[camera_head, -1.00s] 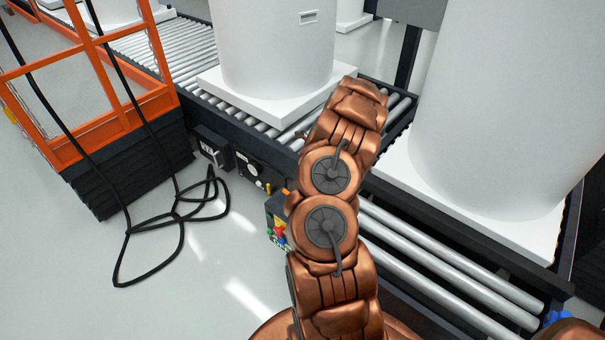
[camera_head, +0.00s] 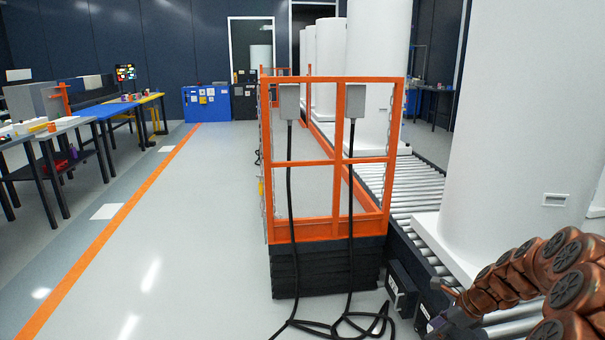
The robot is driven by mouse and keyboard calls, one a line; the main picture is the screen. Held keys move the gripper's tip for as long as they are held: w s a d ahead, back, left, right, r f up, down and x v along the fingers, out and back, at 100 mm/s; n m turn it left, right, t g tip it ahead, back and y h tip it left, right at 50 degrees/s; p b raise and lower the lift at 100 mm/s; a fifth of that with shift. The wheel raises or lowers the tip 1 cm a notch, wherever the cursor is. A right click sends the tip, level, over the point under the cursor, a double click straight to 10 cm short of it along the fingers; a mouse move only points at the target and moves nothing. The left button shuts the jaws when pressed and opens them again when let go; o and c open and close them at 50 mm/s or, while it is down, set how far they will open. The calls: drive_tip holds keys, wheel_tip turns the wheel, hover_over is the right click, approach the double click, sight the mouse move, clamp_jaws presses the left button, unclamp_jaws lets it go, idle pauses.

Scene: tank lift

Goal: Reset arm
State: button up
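My copper-coloured arm (camera_head: 540,285) is folded at the lower right corner, in front of the roller conveyor and the nearest white tank. My gripper (camera_head: 452,308) seems to be at the arm's left end, low in the picture. It is small, dark and partly cut off by the frame, so its fingers do not show clearly. I see nothing held in it.
A roller conveyor (camera_head: 430,250) carries large white tanks (camera_head: 525,120) on the right. An orange-railed lift (camera_head: 338,200) on a black base stands centre, its black cables (camera_head: 345,322) on the floor. The left floor is open; tables (camera_head: 75,124) stand beyond an orange line.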

drive_tip(key=s+a+r+n+g+p, duration=0.1)
drive_tip(key=s+a+r+n+g, duration=0.1)
drive_tip(key=s+a+r+n, duration=0.6)
drive_tip(key=s+a+r+n+g+p, duration=0.1)
drive_tip(key=s+a+r+n+p, duration=0.1)
drive_tip(key=s+a+r+n, duration=0.45)
drive_tip(key=s+a+r+n+h+p, duration=0.1)
drive_tip(key=s+a+r+n, duration=0.1)
drive_tip(key=s, duration=0.5)
drive_tip(key=s+a+r+n+g+h, duration=0.1)
drive_tip(key=s+a+r+n+h, duration=0.1)
drive_tip(key=s+n, duration=0.3)
drive_tip(key=s+a+r+n+g+h+p, duration=0.1)
drive_tip(key=s+a+r+n, duration=0.1)
drive_tip(key=s, duration=0.8)
drive_tip(key=shift+r+n+h+p, duration=0.3)
drive_tip(key=shift+r+n+p, duration=0.05)
drive_tip(key=shift+n, duration=0.5)
drive_tip(key=shift+d, duration=0.1)
